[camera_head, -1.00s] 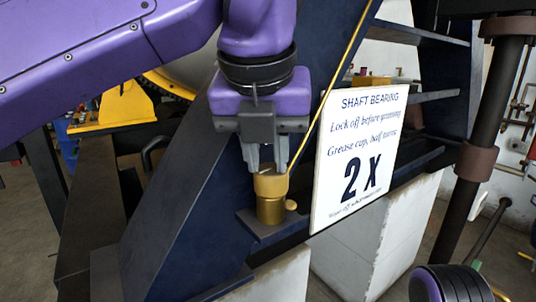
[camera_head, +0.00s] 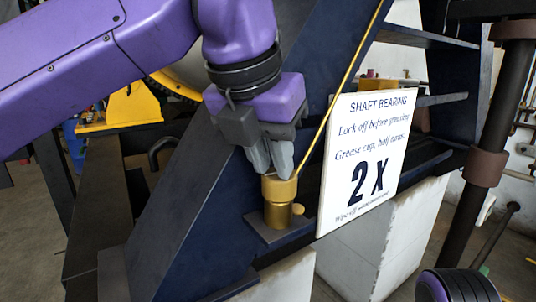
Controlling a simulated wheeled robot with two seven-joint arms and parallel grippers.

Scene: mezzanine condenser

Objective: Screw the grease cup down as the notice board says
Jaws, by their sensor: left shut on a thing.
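The brass grease cup (camera_head: 278,203) stands upright on a small dark ledge (camera_head: 262,236), with a wider knurled cap on top and a small brass knob at its lower right. My left gripper (camera_head: 270,174) comes down from above, its grey fingers shut on the cup's cap. The gripper is turned and leans a little. The white notice board (camera_head: 367,160) stands just right of the cup. It reads "Shaft bearing", "Lock off before greasing", "Grease cup, half turns", "2 X", and a small last line about wiping off. My right gripper is not in view.
A thin brass pipe (camera_head: 338,91) rises from beside the cup past the board. A dark blue slanted frame (camera_head: 180,190) stands left of the cup. A dark post (camera_head: 490,130) stands at the right, and a white block (camera_head: 365,250) is below the board.

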